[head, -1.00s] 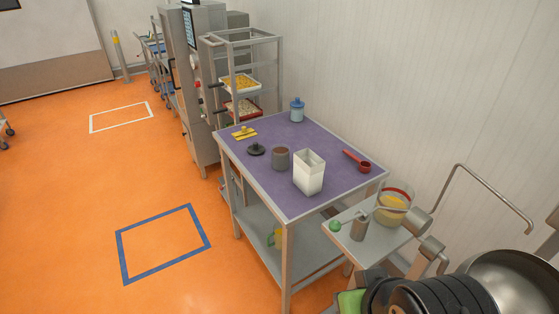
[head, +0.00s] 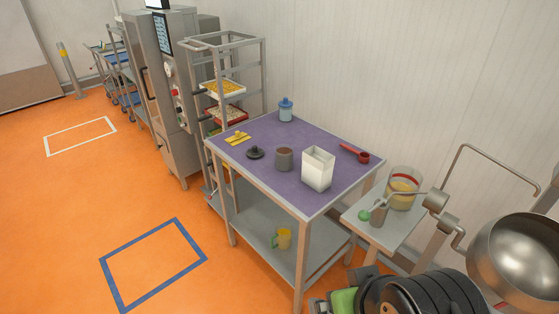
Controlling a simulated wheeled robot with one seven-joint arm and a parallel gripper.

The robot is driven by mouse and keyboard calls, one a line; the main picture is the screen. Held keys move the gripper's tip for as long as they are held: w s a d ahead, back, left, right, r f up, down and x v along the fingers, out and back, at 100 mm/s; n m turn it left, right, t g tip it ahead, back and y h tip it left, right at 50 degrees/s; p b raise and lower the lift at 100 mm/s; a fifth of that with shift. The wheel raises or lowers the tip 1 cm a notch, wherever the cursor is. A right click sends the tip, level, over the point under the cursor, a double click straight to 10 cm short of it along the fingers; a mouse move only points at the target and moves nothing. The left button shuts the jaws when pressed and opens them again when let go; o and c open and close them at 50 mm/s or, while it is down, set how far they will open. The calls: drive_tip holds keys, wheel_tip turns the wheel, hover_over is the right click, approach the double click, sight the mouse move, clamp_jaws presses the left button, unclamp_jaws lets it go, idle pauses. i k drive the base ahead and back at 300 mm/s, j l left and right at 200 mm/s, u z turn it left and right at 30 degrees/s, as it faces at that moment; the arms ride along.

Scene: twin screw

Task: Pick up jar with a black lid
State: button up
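A squat grey-brown jar (head: 284,160) stands upright on the purple tabletop (head: 335,191) of a metal table. Its top looks open, with brownish contents level near the rim. A round black lid with a knob (head: 255,153) lies flat on the tabletop to the left of the jar, apart from it. A blue jar with a blue lid (head: 286,110) stands at the far edge. I see no jar with a black lid on it. My gripper is not in view.
A white square container (head: 318,169) stands close right of the grey-brown jar. A red scoop (head: 355,153) and yellow pieces (head: 238,138) lie on the tabletop. A small side table (head: 390,236) holds a glass jar (head: 404,188). Orange floor (head: 70,220) is clear on the left.

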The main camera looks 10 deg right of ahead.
sight(284, 153)
drive_tip(key=i+j+z, duration=0.1)
drive_tip(key=j, duration=0.2)
drive_tip(key=i+j+z, duration=0.1)
drive_tip(key=j, duration=0.25)
drive_tip(key=i+j+z, duration=0.25)
drive_tip(key=j, duration=0.4)
drive_tip(key=i+j+z, duration=0.1)
drive_tip(key=j, duration=0.25)
drive_tip(key=i+j+z, duration=0.15)
drive_tip(key=i+j, duration=0.2)
drive_tip(key=i+j+z, duration=0.15)
drive_tip(key=i+j, duration=0.15)
drive_tip(key=i+j+z, duration=0.2)
drive_tip(key=j, duration=0.35)
drive_tip(key=i+j+z, duration=0.15)
drive_tip(key=i+j, duration=0.2)
drive_tip(key=j, duration=0.15)
drive_tip(key=i+j+z, duration=0.2)
drive_tip(key=i, duration=0.2)
